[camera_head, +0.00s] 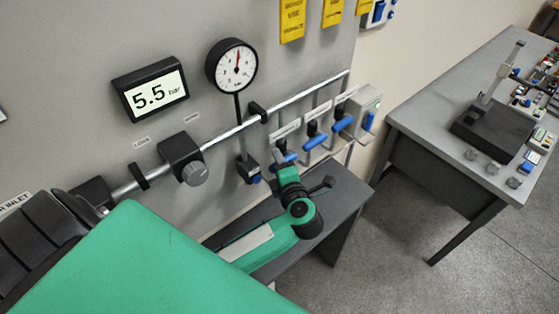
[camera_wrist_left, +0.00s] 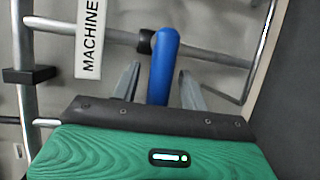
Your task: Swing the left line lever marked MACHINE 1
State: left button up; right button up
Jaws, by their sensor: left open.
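The left line lever, a blue handle (camera_head: 286,160), is the leftmost of three on the pipe manifold. My left gripper (camera_head: 280,155) is at this lever, partly covering it in the head view. In the left wrist view the blue lever (camera_wrist_left: 164,62) stands between the two grey fingers of my open left gripper (camera_wrist_left: 158,88), with a gap on each side. A white label (camera_wrist_left: 90,40) reading MACHINE is to the left of the lever; its number is out of view. My right gripper is not in view.
Two more blue levers (camera_head: 315,142) (camera_head: 343,124) follow to the right along the pipe. A gauge (camera_head: 231,66), a 5.5 bar display (camera_head: 150,94) and a regulator knob (camera_head: 195,173) are on the wall. A grey bench (camera_head: 345,205) is below; a table (camera_head: 430,110) is at right.

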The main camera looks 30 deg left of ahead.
pick_arm(q)
jog(key=shift+c, duration=0.4)
grip_shut()
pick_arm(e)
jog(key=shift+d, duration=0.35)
